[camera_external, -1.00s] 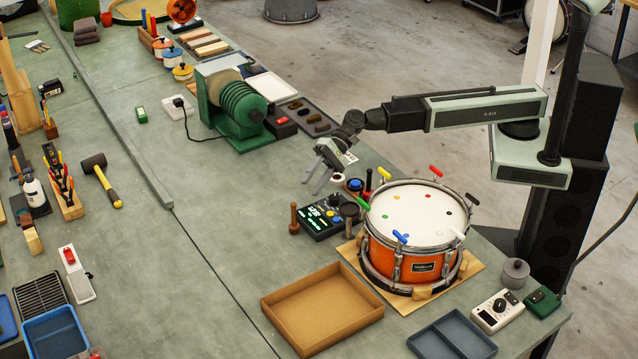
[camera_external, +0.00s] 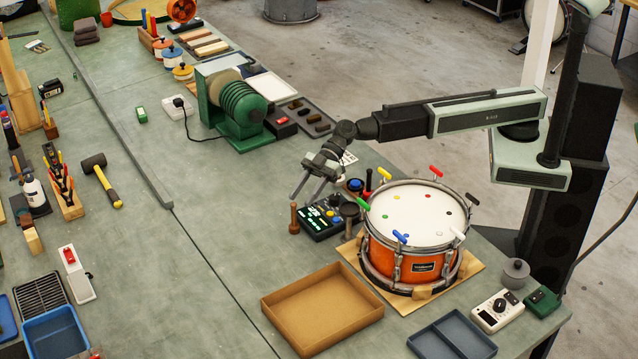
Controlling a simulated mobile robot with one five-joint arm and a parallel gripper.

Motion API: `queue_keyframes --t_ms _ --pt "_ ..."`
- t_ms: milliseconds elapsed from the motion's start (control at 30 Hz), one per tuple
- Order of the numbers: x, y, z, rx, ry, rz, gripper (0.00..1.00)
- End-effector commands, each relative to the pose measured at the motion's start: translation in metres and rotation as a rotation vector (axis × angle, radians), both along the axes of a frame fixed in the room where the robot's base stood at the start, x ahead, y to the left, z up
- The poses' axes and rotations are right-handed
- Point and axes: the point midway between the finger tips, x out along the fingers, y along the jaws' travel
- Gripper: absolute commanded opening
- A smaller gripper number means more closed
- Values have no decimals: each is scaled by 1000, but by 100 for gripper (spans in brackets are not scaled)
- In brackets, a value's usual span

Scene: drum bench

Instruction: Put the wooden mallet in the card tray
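A small brown wooden piece with a knobbed top, which seems to be the wooden mallet (camera_external: 294,219), stands upright on the bench left of a black control box. My gripper (camera_external: 303,197) is open, with its two fingers apart and pointing down. In the picture the fingertips are just above and right of the wooden piece's top; I cannot tell the exact gap in depth. Nothing shows between the fingers. The card tray (camera_external: 283,319) is a shallow, empty brown box on the bench in front of the drum.
An orange drum (camera_external: 408,250) stands on a board to the right. A blue-grey divided tray (camera_external: 453,337) is at the front. A black-headed mallet with yellow handle (camera_external: 104,181) lies far left.

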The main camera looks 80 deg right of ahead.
Motion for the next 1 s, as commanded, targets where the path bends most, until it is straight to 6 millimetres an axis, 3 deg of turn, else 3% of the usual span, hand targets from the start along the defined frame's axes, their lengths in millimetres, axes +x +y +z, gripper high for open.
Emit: queue_keyframes --t_ms 167,467,667,700,833,1000 --pt "3 7 -5 0 1 1 40" --pt "20 46 -26 0 2 1 40" --pt "19 48 -25 -1 1 0 40" --pt "19 48 -25 -1 1 0 37" --pt "19 48 -25 -1 1 0 1" --pt "19 48 -25 -1 1 0 0"
